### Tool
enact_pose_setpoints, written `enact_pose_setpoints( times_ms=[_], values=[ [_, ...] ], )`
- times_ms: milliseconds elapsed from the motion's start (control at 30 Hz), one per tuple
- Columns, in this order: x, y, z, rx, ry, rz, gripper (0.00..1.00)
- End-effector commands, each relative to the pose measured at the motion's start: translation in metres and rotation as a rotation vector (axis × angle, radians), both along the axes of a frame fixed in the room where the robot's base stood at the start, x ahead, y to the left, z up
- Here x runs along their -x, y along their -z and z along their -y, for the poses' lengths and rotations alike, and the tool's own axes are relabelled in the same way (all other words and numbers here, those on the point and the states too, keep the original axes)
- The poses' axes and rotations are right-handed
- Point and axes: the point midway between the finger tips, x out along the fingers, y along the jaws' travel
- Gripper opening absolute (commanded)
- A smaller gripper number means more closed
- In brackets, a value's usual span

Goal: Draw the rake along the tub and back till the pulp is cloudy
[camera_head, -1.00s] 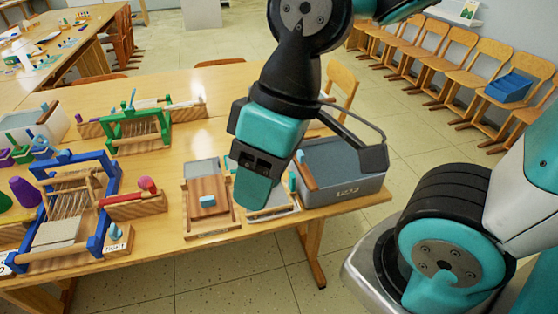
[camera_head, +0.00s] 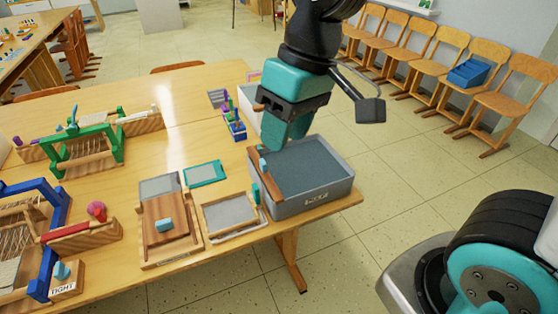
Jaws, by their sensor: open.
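The grey tub (camera_head: 318,205) stands at the right corner of the table and holds flat, dull blue-grey pulp (camera_head: 310,168). A small label is on its front wall, too small to read surely. The rake (camera_head: 270,184) is a brown wooden bar with a light blue grip (camera_head: 263,166), lying along the tub's left side. My gripper (camera_head: 280,138) points down near the tub's back left corner, above and behind the rake. It is open and holds nothing that I can see. One finger hides the other, and its height over the tub is hard to tell.
Left of the tub lie a framed screen (camera_head: 232,213) and a wooden board with a light blue knob (camera_head: 168,218). Small coloured pots (camera_head: 236,128) and a pale bin (camera_head: 249,98) stand behind. Looms (camera_head: 84,145) fill the table's left side. Chairs (camera_head: 435,50) line the wall.

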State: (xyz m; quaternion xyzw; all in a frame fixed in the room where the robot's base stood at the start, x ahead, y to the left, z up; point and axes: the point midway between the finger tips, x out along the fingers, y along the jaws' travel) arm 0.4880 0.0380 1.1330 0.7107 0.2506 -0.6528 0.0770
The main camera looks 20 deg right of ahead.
Motion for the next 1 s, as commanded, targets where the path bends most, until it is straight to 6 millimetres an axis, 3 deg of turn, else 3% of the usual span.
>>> enact_pose_setpoints(
  times_ms=[33, 200, 300, 400, 500, 667, 1000],
  values=[
    [-0.034, 0.014, 0.003, 0.036, 0.055, -0.015, 0.40],
    [-0.136, 0.047, 0.019, 0.152, 0.257, -0.050, 0.40],
    [-0.179, 0.067, 0.029, 0.200, 0.356, -0.066, 0.40],
    [-0.205, 0.082, 0.035, 0.231, 0.425, -0.078, 0.40],
    [-0.218, 0.091, 0.039, 0.246, 0.462, -0.083, 0.40],
    [-0.221, 0.107, 0.040, 0.251, 0.471, -0.087, 0.40],
    [-0.219, 0.181, 0.040, 0.251, 0.469, -0.089, 0.40]
  ],
)
